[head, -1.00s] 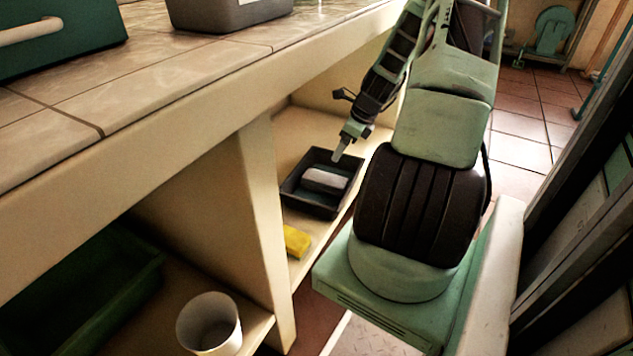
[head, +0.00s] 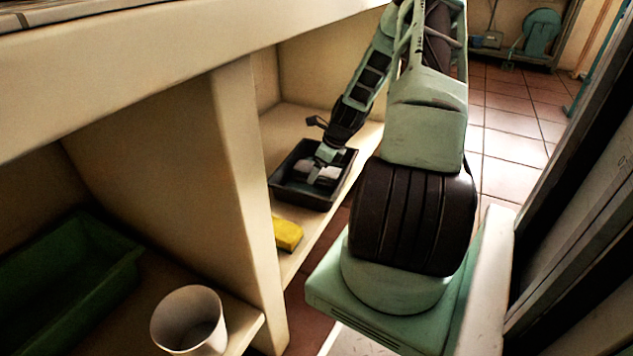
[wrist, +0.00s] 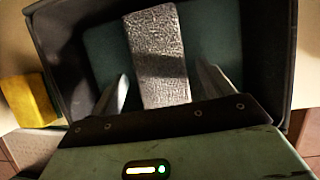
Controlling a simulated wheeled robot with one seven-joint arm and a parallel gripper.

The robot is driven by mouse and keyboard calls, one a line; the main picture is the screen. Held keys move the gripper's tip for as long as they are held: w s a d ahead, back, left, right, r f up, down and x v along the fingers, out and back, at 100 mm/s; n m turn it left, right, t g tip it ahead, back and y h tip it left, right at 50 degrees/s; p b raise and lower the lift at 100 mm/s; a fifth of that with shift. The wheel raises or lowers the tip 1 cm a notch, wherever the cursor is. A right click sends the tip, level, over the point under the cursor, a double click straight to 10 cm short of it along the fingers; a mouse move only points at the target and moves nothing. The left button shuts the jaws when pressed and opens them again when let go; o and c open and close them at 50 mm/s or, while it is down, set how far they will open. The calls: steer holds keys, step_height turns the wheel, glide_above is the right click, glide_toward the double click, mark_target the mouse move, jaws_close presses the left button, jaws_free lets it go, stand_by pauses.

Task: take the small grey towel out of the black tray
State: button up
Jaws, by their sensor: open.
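The small grey towel (wrist: 157,58) lies as a folded strip in the black tray (head: 283,192), which stands on the lower shelf; the tray also fills most of the wrist view (wrist: 273,60). My gripper (head: 318,177) is down at the tray. In the wrist view my gripper (wrist: 165,90) is open, with one finger on each side of the towel's near part. Gaps show between the fingers and the towel. The towel's near end is hidden behind my gripper's body. In the head view my gripper covers part of the towel (head: 330,172).
A yellow sponge (head: 288,234) lies on the shelf beside the tray, also in the wrist view (wrist: 28,100). A white cup (head: 188,320) and a green bin (head: 85,275) stand in the left bay, behind an upright divider (head: 245,170). The countertop overhangs the shelf.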

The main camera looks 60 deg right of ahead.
steer(key=shift+b+x, duration=0.45)
steer(key=shift+x, duration=0.8)
steer(key=shift+r, duration=0.1)
steer(key=c, duration=1.2)
steer(key=shift+r, duration=0.1)
